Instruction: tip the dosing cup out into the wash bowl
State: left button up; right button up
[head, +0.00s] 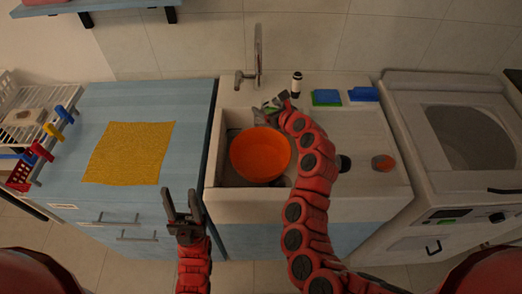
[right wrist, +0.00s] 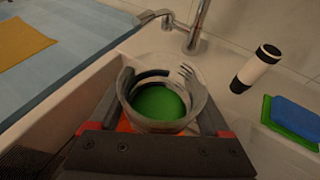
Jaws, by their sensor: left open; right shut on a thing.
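The dosing cup (right wrist: 165,92) is a clear cup with green contents at its bottom. My right gripper (head: 272,104) is shut on it; the cup looks roughly upright in the right wrist view. In the head view the cup is small and partly hidden by the gripper, near the back of the sink. The wash bowl (head: 261,154) is orange and sits in the sink, just in front of the right gripper. A bit of orange (right wrist: 124,126) shows below the cup in the right wrist view. My left gripper (head: 181,203) is open and empty, in front of the blue counter.
The tap (head: 257,62) stands behind the sink. A yellow cloth (head: 128,152) lies on the blue counter, beside a dish rack (head: 30,113).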

aim_at(268, 105)
jog(key=w+n+y, duration=0.1)
jog(key=w+a+f+g, duration=0.1)
jog(key=shift+w+a+f+n+y, duration=0.1)
jog(key=shift+w+a+n+y, duration=0.05)
jog(key=shift+w+n+y, duration=0.25)
jog(key=w+d+f+n+g+y, duration=0.1)
jog(key=d+f, duration=0.4)
jog(key=d, duration=0.3)
jog(key=shift+w+d+f, duration=0.25)
jog(key=shift+w, duration=0.05)
